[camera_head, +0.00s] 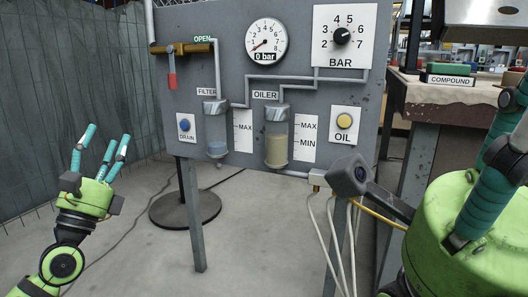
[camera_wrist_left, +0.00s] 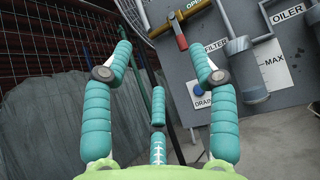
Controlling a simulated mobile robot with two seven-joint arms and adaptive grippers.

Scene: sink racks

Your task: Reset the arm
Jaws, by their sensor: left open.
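My left gripper (camera_head: 106,140) is in the lower left of the head view, its teal fingers pointing up and spread apart with nothing between them. It stands left of the grey panel (camera_head: 215,125), apart from it. In the left wrist view its fingers (camera_wrist_left: 159,60) are also spread and empty, with the panel's filter and drain area behind them at the right. My right gripper (camera_head: 495,150) is large and close at the right edge of the head view. Its green body and some teal fingers show, the rest cut off by the frame.
The panel carries a gauge (camera_head: 266,42) at 0 bar, a BAR knob (camera_head: 342,36), a red-handled valve (camera_head: 172,80), a blue drain button (camera_head: 185,124) and a yellow oil button (camera_head: 344,121). A workbench (camera_head: 440,100) stands at the right. Floor left of the panel's leg is mostly clear.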

